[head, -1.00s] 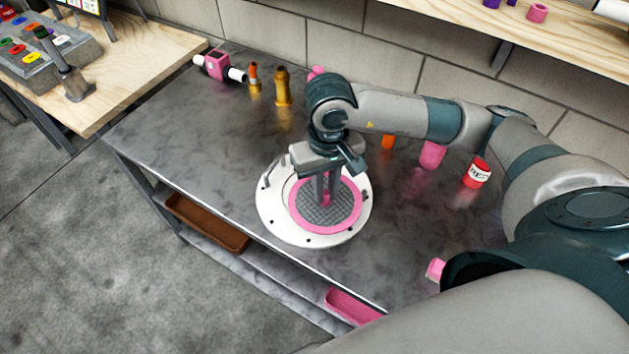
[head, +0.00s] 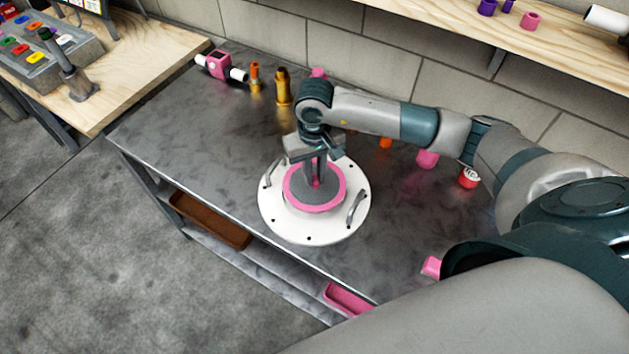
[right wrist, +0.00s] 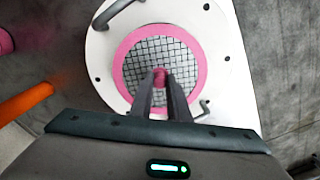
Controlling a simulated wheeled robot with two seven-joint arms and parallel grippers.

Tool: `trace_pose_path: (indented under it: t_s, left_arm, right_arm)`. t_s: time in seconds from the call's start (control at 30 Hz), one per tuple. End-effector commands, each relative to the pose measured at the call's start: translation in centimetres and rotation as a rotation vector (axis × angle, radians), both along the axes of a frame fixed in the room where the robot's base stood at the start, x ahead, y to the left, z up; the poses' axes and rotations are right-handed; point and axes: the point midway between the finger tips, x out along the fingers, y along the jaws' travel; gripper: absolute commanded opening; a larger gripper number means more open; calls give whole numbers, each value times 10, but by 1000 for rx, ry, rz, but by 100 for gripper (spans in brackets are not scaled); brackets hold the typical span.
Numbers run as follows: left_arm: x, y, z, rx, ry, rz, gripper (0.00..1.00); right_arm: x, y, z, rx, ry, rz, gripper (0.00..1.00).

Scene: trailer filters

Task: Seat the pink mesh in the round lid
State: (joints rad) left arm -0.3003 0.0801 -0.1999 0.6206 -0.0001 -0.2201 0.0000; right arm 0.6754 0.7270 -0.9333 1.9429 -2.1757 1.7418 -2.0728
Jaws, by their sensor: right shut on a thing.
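The pink mesh (head: 327,207) is a round grey grid with a pink rim and a small pink knob in its middle. My right gripper (head: 316,184) points down and is shut on this knob, which also shows in the right wrist view (right wrist: 161,77). The mesh is over the middle of the white round lid (head: 290,228), roughly level. Whether it touches the lid or hovers slightly above cannot be told. The lid lies on the dark table with a handle on either side; it also shows in the right wrist view (right wrist: 232,75). My left gripper is not in view.
Brass-coloured nozzles (head: 282,88) and a pink device (head: 217,65) stand at the back of the metal table (head: 190,135). The table left of the lid is clear.

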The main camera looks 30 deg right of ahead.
Motion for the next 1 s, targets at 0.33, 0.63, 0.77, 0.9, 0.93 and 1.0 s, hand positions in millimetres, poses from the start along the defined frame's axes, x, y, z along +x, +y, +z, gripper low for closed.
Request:
trace_pose_path:
  t_s: [0.33,0.63,0.77,0.9,0.93,1.0]
  left_arm:
    - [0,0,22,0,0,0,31]
    - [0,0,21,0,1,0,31]
    - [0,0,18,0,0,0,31]
    - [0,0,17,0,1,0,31]
    - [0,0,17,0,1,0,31]
    - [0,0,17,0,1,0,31]
  right_arm:
    - [-1,0,-33,0,3,-2,0]
    - [0,0,-38,1,0,0,0]
    - [0,0,-40,0,0,0,0]
    - [0,0,-41,0,0,0,25]
    - [0,0,-41,0,0,0,32]
    - [0,0,-41,0,0,0,34]
